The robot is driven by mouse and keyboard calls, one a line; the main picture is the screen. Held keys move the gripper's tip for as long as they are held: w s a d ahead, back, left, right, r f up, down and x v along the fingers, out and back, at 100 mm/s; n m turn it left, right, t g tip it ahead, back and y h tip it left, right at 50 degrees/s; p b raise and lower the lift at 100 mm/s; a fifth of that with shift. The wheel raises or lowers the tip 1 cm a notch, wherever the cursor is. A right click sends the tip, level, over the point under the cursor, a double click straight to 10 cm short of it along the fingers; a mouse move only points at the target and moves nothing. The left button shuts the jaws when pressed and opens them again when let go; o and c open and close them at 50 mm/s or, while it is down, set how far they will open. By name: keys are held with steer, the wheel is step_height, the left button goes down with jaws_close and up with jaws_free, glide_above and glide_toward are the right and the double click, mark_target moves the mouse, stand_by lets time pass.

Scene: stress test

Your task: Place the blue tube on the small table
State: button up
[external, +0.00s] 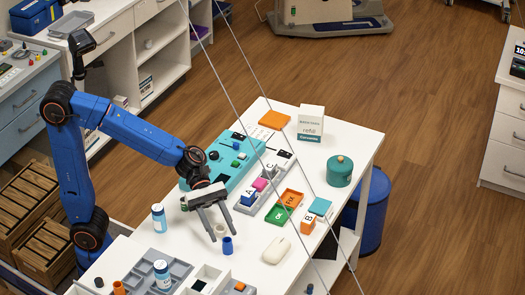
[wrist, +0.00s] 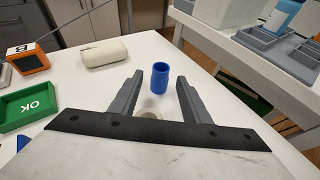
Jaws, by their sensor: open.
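The blue tube (external: 228,245) stands upright on the white table (external: 349,137), near its front middle. In the wrist view the blue tube (wrist: 159,80) shows just beyond and between my fingertips. My gripper (external: 221,238) points down over the table close to the tube. In the wrist view my gripper (wrist: 158,84) is open, its two grey fingers apart with nothing held between them. A pale round thing (wrist: 149,114) lies between the fingers, partly hidden by the gripper body. Which surface counts as the small table I cannot tell.
A grey compartment tray (external: 142,272) is at the front. The far right table corner is clear.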

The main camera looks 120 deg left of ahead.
steer(key=shift+o, duration=0.5)
steer(key=v, duration=1.1)
steer(key=shift+s+a+r, duration=0.2)
steer(key=shift+s, duration=0.15)
step_height(320, 180, up, 12)
steer(key=m+g+y, duration=0.8)
steer(key=m+g, duration=0.2)
steer(key=g, duration=0.1)
glide_above(227, 240)
steer(key=shift+w+d+f, duration=0.1)
steer(key=shift+d+f, duration=0.05)
steer(key=shift+f, duration=2.7)
steer(key=shift+w+d+f, duration=0.15)
steer(key=shift+d+f, duration=0.05)
steer(key=shift+f, duration=2.65)
steer(key=shift+w+d+f, duration=0.1)
steer(key=shift+d+f, duration=0.05)
steer(key=shift+f, duration=2.7)
steer(key=shift+c, duration=0.4)
jaws_close()
